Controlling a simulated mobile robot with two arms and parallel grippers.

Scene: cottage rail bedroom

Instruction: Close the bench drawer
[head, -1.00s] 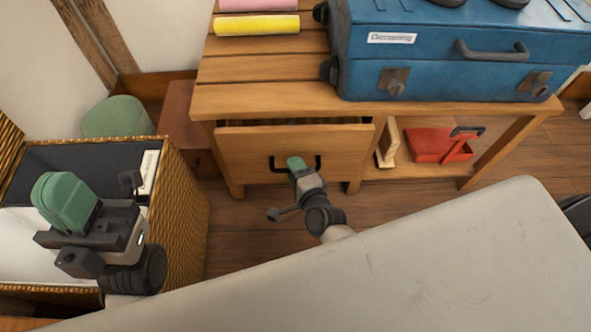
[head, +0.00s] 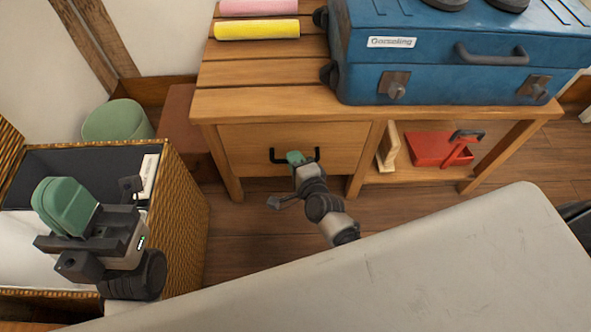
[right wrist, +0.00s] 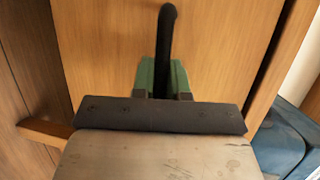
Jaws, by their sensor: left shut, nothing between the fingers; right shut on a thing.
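In the right wrist view the dark handle (right wrist: 167,40) runs down between the green fingers (right wrist: 162,75). My left gripper (head: 62,205) is shut and empty, over the wicker basket at the left.
The wooden bench (head: 270,102) carries a blue toolbox (head: 440,75) and yellow (head: 257,29) and pink rolls. A red box (head: 440,150) is on its lower shelf. The wicker basket (head: 185,215) and a green bin (head: 117,121) stand at left.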

